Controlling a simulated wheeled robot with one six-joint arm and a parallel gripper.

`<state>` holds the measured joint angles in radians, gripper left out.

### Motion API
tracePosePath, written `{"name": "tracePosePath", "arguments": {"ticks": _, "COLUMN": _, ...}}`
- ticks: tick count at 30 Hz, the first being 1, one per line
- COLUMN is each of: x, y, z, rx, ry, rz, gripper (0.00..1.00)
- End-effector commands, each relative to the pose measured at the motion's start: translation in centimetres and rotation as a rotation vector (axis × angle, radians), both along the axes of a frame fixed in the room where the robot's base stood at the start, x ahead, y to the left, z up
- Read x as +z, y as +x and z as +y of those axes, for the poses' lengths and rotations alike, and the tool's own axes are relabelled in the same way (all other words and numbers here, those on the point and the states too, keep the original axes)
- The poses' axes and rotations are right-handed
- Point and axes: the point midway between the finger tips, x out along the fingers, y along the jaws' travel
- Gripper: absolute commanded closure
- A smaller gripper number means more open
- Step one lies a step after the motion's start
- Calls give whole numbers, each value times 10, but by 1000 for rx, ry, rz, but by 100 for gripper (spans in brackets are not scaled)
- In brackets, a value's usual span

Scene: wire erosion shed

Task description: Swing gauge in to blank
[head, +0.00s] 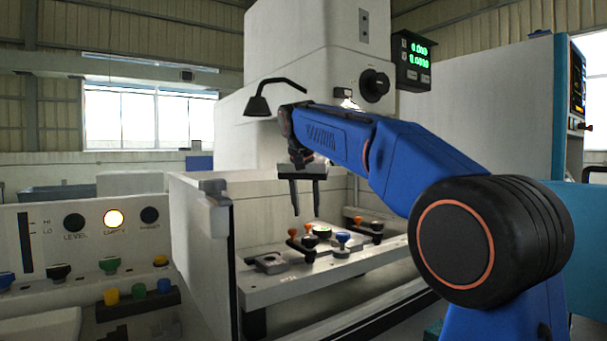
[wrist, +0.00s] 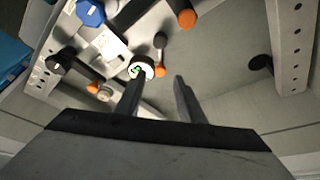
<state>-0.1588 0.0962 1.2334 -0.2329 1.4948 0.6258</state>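A small round gauge (wrist: 146,66) with a dark rim and a green mark on its face shows in the wrist view, just beyond my left fingertip. It appears to be the round dial (head: 322,231) on the worktable in the head view. A pale metal piece (wrist: 108,44) lies beside it in the wrist view; I cannot tell whether it is the blank. My gripper (head: 306,214) points down above the worktable. In the wrist view my gripper (wrist: 160,80) has its fingers apart, with nothing held. Whether a finger touches the gauge cannot be told.
The worktable (head: 290,290) carries a blue knob (head: 342,238), orange-tipped levers and dark clamps close to the gauge. The machine tank's pale front wall (head: 203,260) stands at left. A black lamp (head: 258,105) hangs above. A control panel (head: 70,245) with a lit lamp is further left.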

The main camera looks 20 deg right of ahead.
Motion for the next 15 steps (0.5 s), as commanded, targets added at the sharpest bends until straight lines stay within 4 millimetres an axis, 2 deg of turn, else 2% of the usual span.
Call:
{"name": "tracePosePath", "arguments": {"ticks": 3, "x": 24, "y": -8, "z": 5, "rx": 2, "ry": 1, "rz": -4, "gripper": 65}}
{"name": "tracePosePath", "arguments": {"ticks": 15, "x": 95, "y": -34, "z": 19, "rx": 0, "ry": 0, "rz": -2, "gripper": 65}}
